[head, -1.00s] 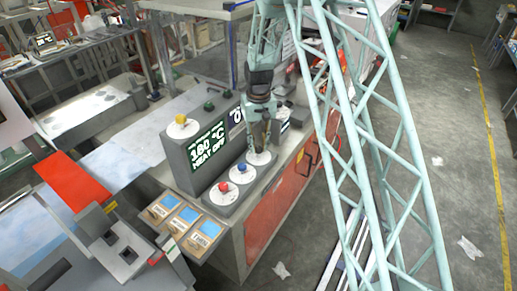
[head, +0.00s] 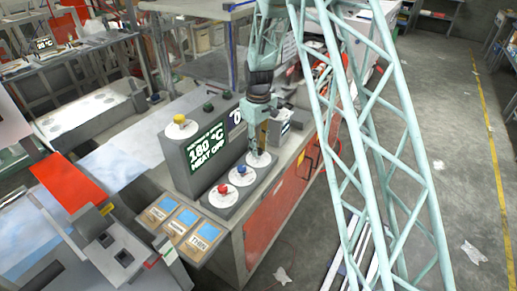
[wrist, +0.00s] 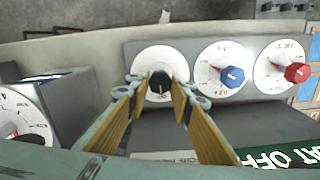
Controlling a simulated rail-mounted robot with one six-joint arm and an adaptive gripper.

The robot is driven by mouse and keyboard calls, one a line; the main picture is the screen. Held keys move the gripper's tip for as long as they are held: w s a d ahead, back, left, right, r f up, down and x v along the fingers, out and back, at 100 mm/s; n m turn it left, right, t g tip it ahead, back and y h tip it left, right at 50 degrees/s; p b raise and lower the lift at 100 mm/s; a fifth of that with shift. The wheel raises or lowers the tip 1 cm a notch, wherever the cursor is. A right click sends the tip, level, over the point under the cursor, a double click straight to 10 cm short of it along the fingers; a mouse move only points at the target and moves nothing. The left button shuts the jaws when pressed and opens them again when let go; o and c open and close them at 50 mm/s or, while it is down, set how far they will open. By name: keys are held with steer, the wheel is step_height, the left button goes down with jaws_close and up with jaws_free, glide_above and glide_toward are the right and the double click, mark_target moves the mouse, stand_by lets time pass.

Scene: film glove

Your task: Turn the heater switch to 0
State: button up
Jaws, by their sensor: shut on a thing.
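A black knob (wrist: 160,84) sits on a round white dial (wrist: 159,62) in the wrist view, with a pale mark on its near side. My gripper (wrist: 160,92) has its two yellow-sided fingers on either side of this knob, shut on it. In the head view my gripper (head: 258,152) points straight down at the far white dial (head: 259,160) of the row, hiding the knob. The screen (head: 207,149) reads 180 °C and HEAT OFF. The dial's markings are too small to read.
A blue knob (head: 241,169) and a red knob (head: 223,188) stand on neighbouring dials in the same row. A yellow knob (head: 179,119) and a green button (head: 208,106) top the grey box. Boxes with blue labels (head: 187,217) lie at the bench's near end.

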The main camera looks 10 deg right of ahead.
mark_target(259, 150)
stand_by(0.3)
steer(key=o, duration=0.9)
steer(key=shift+r, duration=0.1)
step_height(259, 150, up, 12)
steer(key=shift+f, duration=0.1)
stand_by(0.3)
stand_by(0.4)
